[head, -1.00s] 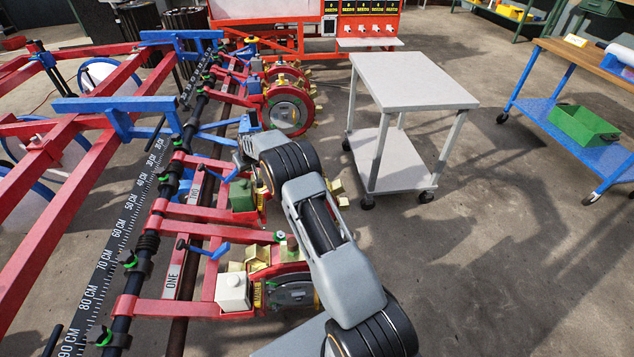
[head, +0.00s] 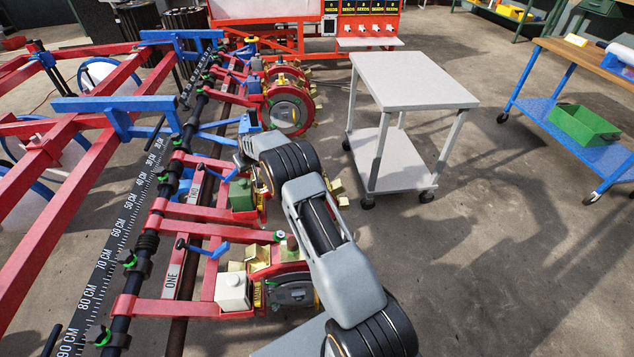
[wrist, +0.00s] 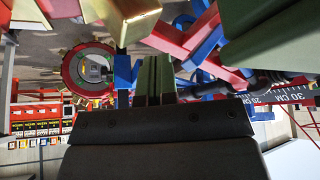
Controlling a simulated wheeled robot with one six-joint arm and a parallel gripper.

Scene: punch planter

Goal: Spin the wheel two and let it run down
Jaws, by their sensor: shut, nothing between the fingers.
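Wheel two is mostly hidden behind my arm in the head view. A few of its brass punch cups (head: 337,186) show to the right of the arm, and its green box (head: 243,195) shows to the left. In the wrist view, large brass cups (wrist: 122,18) hang close at the top, and the green box (wrist: 268,35) is at upper right. My gripper (wrist: 155,62) is shut and empty, its fingers between the cups and the box. I cannot tell whether it touches a cup. In the head view its fingers are hidden.
Wheel one (head: 290,288) with a white box (head: 233,291) is nearer, below my arm. Another red-rimmed wheel (head: 288,114) is farther back. A black centimetre scale (head: 112,240) runs along the frame. A grey cart (head: 412,80) stands to the right, with open floor beyond it.

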